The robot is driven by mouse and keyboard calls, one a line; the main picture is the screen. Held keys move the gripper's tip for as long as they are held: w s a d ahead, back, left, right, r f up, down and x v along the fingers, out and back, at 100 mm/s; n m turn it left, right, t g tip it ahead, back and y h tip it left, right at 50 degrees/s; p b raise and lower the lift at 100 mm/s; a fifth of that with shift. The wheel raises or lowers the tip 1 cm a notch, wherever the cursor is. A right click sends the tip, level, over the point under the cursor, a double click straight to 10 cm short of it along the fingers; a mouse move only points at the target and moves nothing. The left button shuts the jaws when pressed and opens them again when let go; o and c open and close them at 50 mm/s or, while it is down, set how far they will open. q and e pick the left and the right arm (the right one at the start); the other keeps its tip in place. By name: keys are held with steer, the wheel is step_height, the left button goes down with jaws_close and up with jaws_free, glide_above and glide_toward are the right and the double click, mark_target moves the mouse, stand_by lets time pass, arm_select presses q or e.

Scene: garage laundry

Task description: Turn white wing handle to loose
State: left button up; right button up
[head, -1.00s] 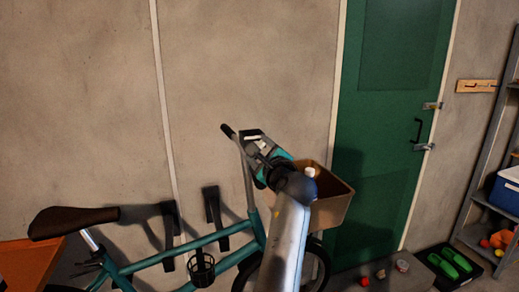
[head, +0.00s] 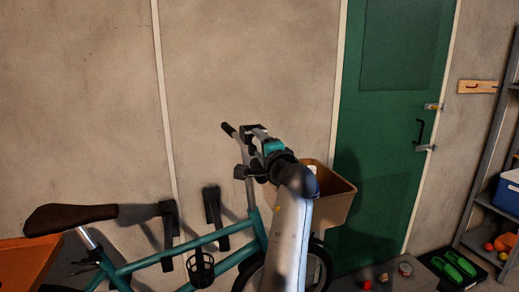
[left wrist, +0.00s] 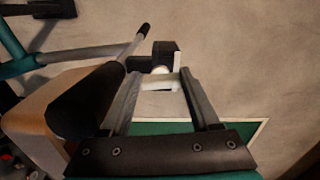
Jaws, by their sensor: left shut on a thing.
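The white wing handle (left wrist: 158,83) shows in the left wrist view beside a black block (left wrist: 165,48), with its white shaft between them. My left gripper (left wrist: 160,78) has its two dark fingers on either side of the handle and is shut on it. In the head view the left gripper (head: 256,136) is at the bicycle's handlebar, and the small handle cannot be made out clearly there. The right gripper is not in view.
The teal bicycle (head: 222,232) stands along the grey wall, with a dark grip (head: 229,129) beside my gripper. A tan basket (head: 338,205) is at its front, partly behind my arm. A green door (head: 388,130) and shelf (head: 481,165) are to the right.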

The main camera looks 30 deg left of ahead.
arm_select(q)
steer(key=shift+n, duration=0.4)
steer(key=o, duration=1.4)
steer(key=shift+c, duration=0.2)
steer(key=shift+f, duration=0.15)
